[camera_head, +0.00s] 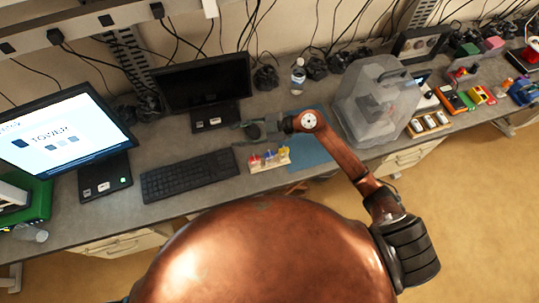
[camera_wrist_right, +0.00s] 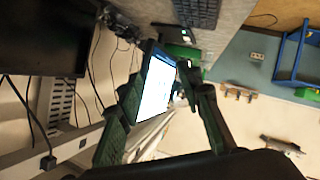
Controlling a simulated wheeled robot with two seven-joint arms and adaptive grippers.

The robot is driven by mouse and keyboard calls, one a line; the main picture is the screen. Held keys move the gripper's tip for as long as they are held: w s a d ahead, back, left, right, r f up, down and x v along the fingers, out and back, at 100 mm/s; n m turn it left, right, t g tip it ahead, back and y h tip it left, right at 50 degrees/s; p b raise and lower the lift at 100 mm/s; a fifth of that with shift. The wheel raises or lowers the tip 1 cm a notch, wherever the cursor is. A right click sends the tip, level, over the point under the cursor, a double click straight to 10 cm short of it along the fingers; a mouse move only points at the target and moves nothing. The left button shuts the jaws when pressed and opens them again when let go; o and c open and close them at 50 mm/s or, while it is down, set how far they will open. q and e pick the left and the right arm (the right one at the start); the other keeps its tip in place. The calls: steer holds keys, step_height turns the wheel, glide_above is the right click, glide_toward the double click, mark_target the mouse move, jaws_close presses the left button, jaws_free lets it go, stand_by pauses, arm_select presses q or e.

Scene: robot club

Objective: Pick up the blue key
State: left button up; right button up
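A small light wooden holder (camera_head: 270,166) stands near the front edge of the desk with small red, blue and yellow pieces on it. The blue key (camera_head: 268,154) seems to be the middle piece, between the red one and the yellow one; it is too small to make out its shape. My right gripper (camera_head: 245,131) is above the desk just behind the holder, pointing left, apart from the key. In the right wrist view its two dark fingers (camera_wrist_right: 172,75) are spread with nothing between them. The key cannot be made out there. My left gripper is not in view.
A black keyboard (camera_head: 190,176) lies left of the holder, with a dark monitor (camera_head: 205,84) behind. A blue mat (camera_head: 307,151) lies at the right, beside a clear box (camera_head: 378,101). A bottle (camera_head: 298,75) stands at the back. A lit monitor (camera_head: 62,138) is at the left.

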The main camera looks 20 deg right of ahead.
steer(key=d+f+g+h, duration=0.3)
steer(key=d+f+h, duration=0.2)
steer(key=d+f, duration=0.15)
steer(key=m+g+h, duration=0.1)
steer(key=m+h, duration=0.1)
steer(key=h, duration=0.1)
glide_above(271, 153)
steer(key=d, duration=0.1)
step_height(271, 153, down, 4)
steer(key=shift+w+r, duration=0.15)
steer(key=shift+d+f+p, duration=0.15)
steer(key=shift+f+p, duration=0.15)
steer(key=shift+f, duration=0.05)
steer(key=x, duration=0.2)
steer(key=p+x, duration=0.1)
steer(key=x, duration=0.1)
steer(key=p+x, duration=0.1)
steer(key=x, duration=0.1)
steer(key=shift+s+d+f, duration=0.2)
steer(key=shift+d, duration=0.15)
steer(key=shift+a+f, duration=0.15)
steer(key=shift+f, duration=0.35)
steer(key=shift+c, duration=0.5)
jaws_close()
